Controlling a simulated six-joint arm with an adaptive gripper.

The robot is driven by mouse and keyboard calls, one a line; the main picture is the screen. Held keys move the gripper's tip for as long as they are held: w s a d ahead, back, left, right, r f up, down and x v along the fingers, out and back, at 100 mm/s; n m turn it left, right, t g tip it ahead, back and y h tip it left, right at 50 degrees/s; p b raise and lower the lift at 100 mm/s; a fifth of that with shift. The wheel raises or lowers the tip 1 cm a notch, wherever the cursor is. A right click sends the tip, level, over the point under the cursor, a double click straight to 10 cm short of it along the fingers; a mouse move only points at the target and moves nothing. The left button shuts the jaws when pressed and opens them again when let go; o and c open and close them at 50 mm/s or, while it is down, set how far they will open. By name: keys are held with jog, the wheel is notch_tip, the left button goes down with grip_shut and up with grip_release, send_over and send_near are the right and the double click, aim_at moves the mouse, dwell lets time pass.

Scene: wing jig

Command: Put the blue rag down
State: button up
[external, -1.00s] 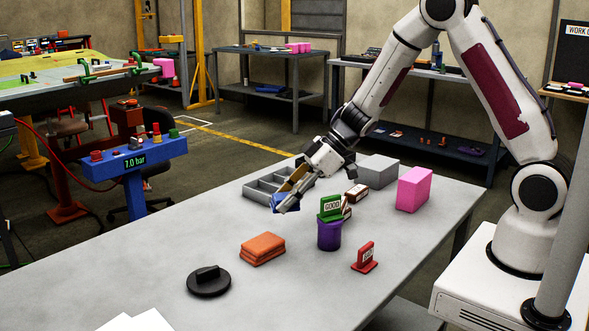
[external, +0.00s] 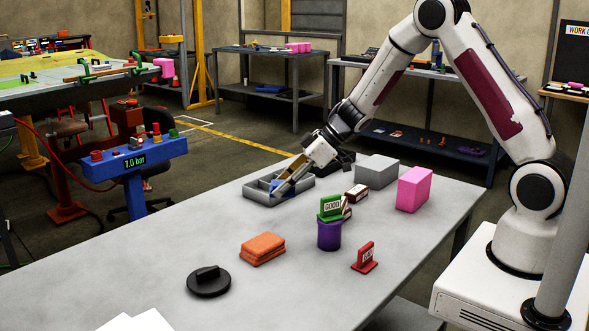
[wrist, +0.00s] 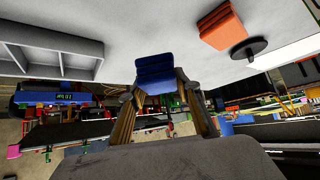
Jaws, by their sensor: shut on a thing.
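The blue rag (external: 277,187) is a folded blue block between the fingers of my gripper (external: 283,188). In the wrist view, the rag (wrist: 155,74) sits between both fingertips of my gripper (wrist: 157,88), which is shut on it. In the external view the rag overlaps the grey compartment tray (external: 257,196). In the wrist view the tray (wrist: 52,52) is to the left of the rag, with a gap between them in the picture. I cannot tell the rag's height above the table.
Orange folded rags (external: 262,249) and a black disc with a handle (external: 208,281) lie on the grey table (external: 150,262). A purple cup with a green sign (external: 329,234), a red sign (external: 366,257) and a pink block (external: 414,189) stand right.

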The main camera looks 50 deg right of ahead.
jog(key=shift+f, duration=2.8)
jog(key=shift+f, duration=1.85)
jog(key=shift+f, duration=0.15)
jog(key=o, duration=1.2)
jog(key=shift+v, duration=6.1)
jog(key=shift+w, duration=0.1)
